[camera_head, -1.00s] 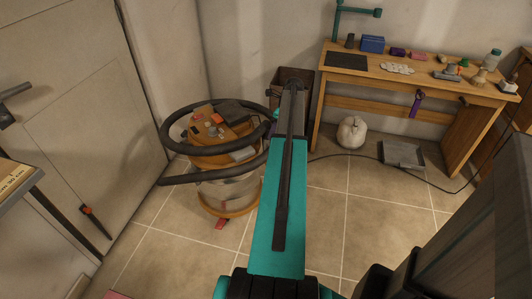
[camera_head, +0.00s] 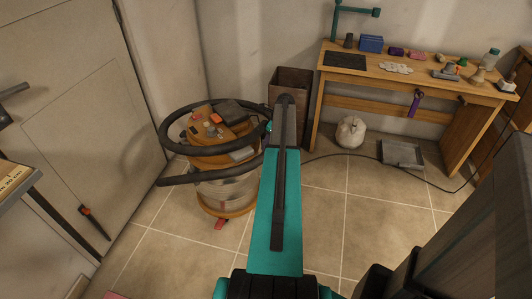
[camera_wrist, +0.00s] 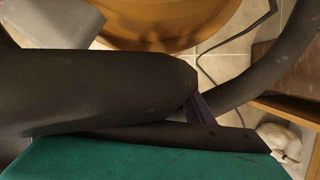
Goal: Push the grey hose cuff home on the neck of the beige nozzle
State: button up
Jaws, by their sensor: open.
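A black hose (camera_head: 215,104) loops around the top of a drum-shaped vacuum with an orange-brown lid and clear body. One hose end (camera_head: 162,182) sticks out to the left; I cannot make out a grey cuff on it. A small beige piece (camera_head: 478,76), possibly the nozzle, stands at the right of the workbench. My gripper (camera_head: 268,127) is open, at the right side of the hose loop, mostly hidden behind my forearm. In the wrist view a thick dark tube (camera_wrist: 100,90) crosses close to the camera; whether it lies between the jaws is hidden.
The workbench (camera_head: 400,75) at the back right holds several small items. A brown bin (camera_head: 290,85) stands behind my arm. The floor in front of the bench is mostly clear.

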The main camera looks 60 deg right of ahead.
jog(key=shift+f, duration=0.1)
jog(key=shift+w+x, duration=0.2)
jog(key=shift+x, duration=2.3)
jog(key=shift+d, duration=0.1)
grip_shut()
